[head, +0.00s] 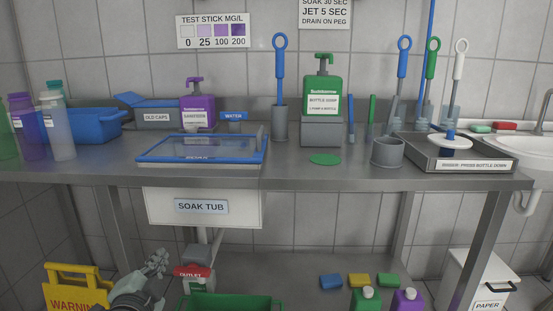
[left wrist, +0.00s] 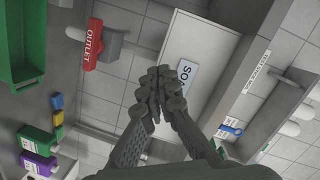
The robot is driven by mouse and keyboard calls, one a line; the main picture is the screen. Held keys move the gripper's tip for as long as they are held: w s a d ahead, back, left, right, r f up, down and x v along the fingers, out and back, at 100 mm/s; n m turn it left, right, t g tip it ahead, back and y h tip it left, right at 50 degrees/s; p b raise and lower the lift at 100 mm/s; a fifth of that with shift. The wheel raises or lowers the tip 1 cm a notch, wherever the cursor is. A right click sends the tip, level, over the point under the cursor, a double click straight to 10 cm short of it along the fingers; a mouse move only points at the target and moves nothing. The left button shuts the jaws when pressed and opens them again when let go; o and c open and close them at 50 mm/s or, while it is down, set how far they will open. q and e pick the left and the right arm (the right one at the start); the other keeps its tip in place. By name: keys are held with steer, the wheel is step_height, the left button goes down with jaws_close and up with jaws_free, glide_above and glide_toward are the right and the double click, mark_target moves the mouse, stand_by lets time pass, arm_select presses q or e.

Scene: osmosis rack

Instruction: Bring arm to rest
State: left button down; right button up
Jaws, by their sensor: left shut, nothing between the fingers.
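My left gripper (head: 157,262) is low at the lower left of the head view, in front of and below the steel bench (head: 330,172). It is shut and empty, and its fingertips meet in the left wrist view (left wrist: 164,80). In that view the white soak tub box (left wrist: 200,55) lies beyond the fingertips. My right gripper is in neither view.
A yellow warning sign (head: 72,288) stands left of my left gripper. The red outlet valve (head: 193,272) and a green crate (head: 230,303) are to its right. The bench above holds a blue-framed tray (head: 203,149), soap bottles, brushes and the rinser (head: 455,156).

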arm_select(q)
steer(key=s+a+f+n+g, duration=0.1)
steer(key=s+f+n+g, duration=0.3)
steer(key=f, duration=0.5)
steer(key=s+a+f+n+g, duration=0.1)
steer(key=s+f+g, duration=0.2)
steer(key=s+f, duration=0.5)
steer(key=s+f+n+g, duration=0.4)
steer(key=s+f+g, duration=0.2)
steer(key=s+f, duration=0.7)
steer(key=s, duration=0.4)
steer(key=shift+d+p, duration=0.35)
steer(key=shift+p, duration=0.05)
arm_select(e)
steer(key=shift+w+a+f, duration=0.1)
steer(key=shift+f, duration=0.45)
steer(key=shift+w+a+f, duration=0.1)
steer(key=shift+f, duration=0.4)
